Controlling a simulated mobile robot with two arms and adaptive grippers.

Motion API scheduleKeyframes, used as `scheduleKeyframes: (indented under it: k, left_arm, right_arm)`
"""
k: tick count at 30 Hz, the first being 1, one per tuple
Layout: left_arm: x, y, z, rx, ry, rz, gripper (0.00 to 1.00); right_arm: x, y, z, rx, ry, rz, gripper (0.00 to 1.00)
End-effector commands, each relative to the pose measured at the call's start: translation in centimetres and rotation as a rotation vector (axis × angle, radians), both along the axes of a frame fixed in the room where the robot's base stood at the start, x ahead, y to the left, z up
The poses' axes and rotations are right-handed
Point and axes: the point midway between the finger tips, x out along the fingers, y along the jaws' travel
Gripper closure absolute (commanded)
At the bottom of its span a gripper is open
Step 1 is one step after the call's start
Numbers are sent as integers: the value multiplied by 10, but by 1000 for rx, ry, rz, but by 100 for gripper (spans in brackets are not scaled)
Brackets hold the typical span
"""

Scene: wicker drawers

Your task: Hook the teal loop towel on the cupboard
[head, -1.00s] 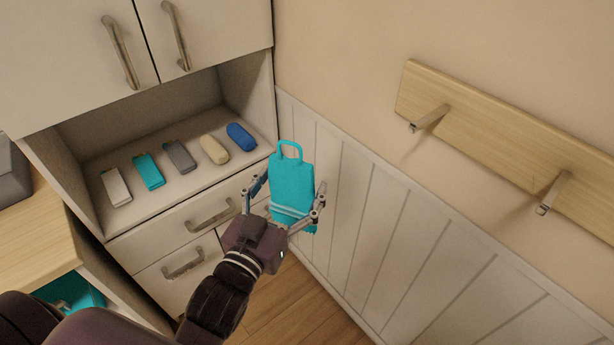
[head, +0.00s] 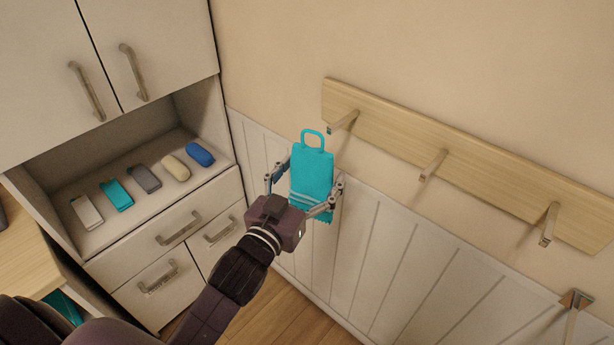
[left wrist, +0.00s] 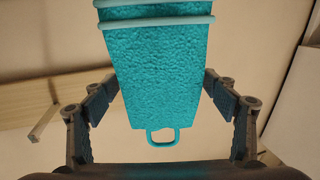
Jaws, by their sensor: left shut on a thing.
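The teal towel (head: 311,172) hangs upright in my left gripper (head: 305,190), with its loop at the top and pale stripes near its lower edge. The left gripper is shut on the towel, a finger on each side. In the left wrist view the towel (left wrist: 155,75) fills the middle between the fingers, its loop toward the bottom of the picture. In the head view the loop is just left of the nearest hook (head: 343,122) on the wooden wall rail, apart from it. The cupboard (head: 150,50) stands at the left. My right gripper is not in view.
The wooden rail (head: 480,165) carries several metal hooks along the right wall. The cupboard's open shelf (head: 140,215) holds several folded towels, with drawers below. A wooden counter edge (head: 25,255) is at the left. The air before the panelled wall is free.

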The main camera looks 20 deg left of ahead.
Motion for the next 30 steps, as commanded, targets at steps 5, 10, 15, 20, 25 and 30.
scheduleKeyframes:
  k: [5,10,15,20,25,30]
  left_arm:
    - [11,-4,-1,0,-2,0,48]
    - [20,-7,-1,1,-3,0,48]
    - [29,-11,-3,0,-2,0,48]
    - [39,-14,-4,0,-2,0,48]
    - [48,-18,-5,0,-2,0,48]
    - [58,-21,-5,-1,-2,0,48]
  right_arm:
    - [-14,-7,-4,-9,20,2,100]
    - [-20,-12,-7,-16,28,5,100]
    - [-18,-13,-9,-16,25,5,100]
    - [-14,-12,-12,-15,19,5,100]
    - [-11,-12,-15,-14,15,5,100]
    - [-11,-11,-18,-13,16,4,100]
